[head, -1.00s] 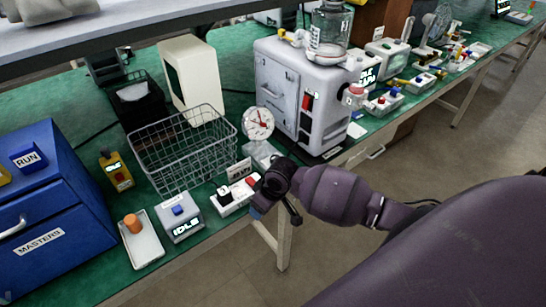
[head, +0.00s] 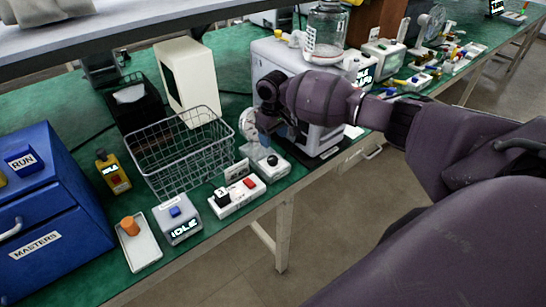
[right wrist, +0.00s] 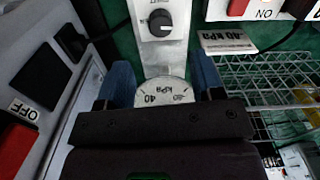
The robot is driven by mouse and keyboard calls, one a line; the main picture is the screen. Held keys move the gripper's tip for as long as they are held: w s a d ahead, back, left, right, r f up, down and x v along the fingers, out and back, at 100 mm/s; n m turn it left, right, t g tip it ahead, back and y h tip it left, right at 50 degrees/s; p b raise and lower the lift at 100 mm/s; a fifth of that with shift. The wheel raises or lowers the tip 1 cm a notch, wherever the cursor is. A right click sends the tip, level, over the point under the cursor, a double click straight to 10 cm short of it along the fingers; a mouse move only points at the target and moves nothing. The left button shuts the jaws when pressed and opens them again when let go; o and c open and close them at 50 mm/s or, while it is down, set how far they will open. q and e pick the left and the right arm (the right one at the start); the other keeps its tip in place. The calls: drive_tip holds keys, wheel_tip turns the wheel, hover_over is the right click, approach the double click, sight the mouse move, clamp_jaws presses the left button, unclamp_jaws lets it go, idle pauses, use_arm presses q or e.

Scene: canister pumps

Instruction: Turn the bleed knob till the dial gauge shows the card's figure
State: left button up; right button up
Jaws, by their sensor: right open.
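The bleed knob (head: 272,160) is a black knob on a white base at the bench front. It shows at the top of the right wrist view (right wrist: 158,22), with a pale pointer line. The round white dial gauge (head: 247,124) stands behind it, partly covered by my right gripper (head: 262,130). In the right wrist view, the lower dial face (right wrist: 165,92) shows between my blue fingertips; its needle is hidden. The card (right wrist: 228,40) reads 40 kPa and lies beside the knob's base. My right gripper is open and empty, above the knob unit. My left gripper is out of view.
A wire basket (head: 166,168) stands left of the gauge. A white switch box (head: 236,197) with black and red switches sits at the front. The grey pump cabinet (head: 279,50) stands close behind my right gripper. The bench's front edge is close.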

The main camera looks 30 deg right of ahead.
sight(273, 158)
wheel_tip(273, 158, down, 9)
drive_tip(key=shift+r+b, duration=0.1)
drive_tip(key=shift+b, duration=0.4)
drive_tip(key=c, duration=0.9)
drive_tip(key=shift+a+r+m+p, duration=0.1)
drive_tip(key=shift+r+m+p, duration=0.05)
drive_tip(key=shift+m+p, duration=0.65)
drive_tip(key=shift+p, duration=0.1)
